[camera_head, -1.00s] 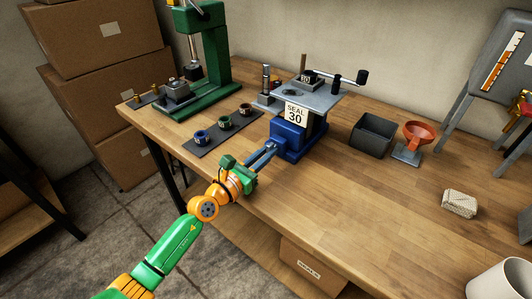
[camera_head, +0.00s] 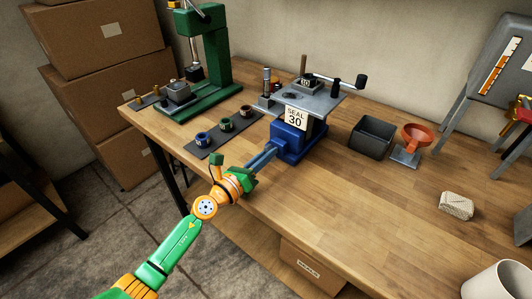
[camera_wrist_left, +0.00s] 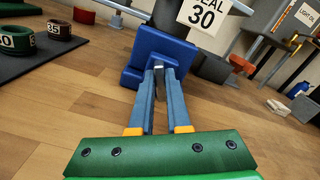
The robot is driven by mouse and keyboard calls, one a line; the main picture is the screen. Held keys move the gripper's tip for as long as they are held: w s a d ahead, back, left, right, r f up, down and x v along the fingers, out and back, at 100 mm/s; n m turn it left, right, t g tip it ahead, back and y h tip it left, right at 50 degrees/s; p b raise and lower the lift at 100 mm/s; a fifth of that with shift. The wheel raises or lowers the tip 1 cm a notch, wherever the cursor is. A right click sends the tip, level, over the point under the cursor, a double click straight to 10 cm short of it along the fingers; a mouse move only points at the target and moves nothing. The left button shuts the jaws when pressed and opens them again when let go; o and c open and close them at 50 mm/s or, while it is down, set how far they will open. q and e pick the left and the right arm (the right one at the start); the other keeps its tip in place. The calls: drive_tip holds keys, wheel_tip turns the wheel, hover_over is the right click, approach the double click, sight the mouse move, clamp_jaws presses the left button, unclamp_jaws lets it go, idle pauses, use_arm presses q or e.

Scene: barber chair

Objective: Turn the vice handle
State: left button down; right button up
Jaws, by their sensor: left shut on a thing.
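The blue vice (camera_head: 297,143) stands on the wooden bench under a grey plate (camera_head: 318,103) with a "SEAL 30" sign (camera_head: 295,117). In the left wrist view the blue vice body (camera_wrist_left: 157,50) is straight ahead. My left gripper (camera_head: 272,149) reaches the vice's near face. Its two fingers (camera_wrist_left: 160,72) are closed on a small grey piece at that face, which appears to be the vice handle (camera_wrist_left: 159,84). The fingers hide most of the handle, so its angle cannot be told. My right gripper is not in view.
Numbered rings (camera_head: 226,125) lie on a dark mat (camera_head: 215,139) left of the vice. A green press (camera_head: 215,50) stands behind them. A grey bin (camera_head: 371,137) and an orange funnel (camera_head: 416,134) stand to the right. The front bench is mostly clear.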

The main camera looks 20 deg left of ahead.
use_arm(q)
drive_tip(key=n+p, duration=0.1)
drive_tip(key=n, duration=0.5)
drive_tip(key=shift+a+n, duration=0.1)
drive_tip(key=shift+n, duration=0.2)
drive_tip(key=n, duration=0.2)
drive_tip(key=n+p, duration=0.1)
drive_tip(key=n, duration=0.3)
drive_tip(key=shift+f+p, duration=0.25)
drive_tip(key=shift+p, duration=0.1)
drive_tip(key=c, duration=0.9)
unclamp_jaws()
drive_tip(key=v, duration=0.7)
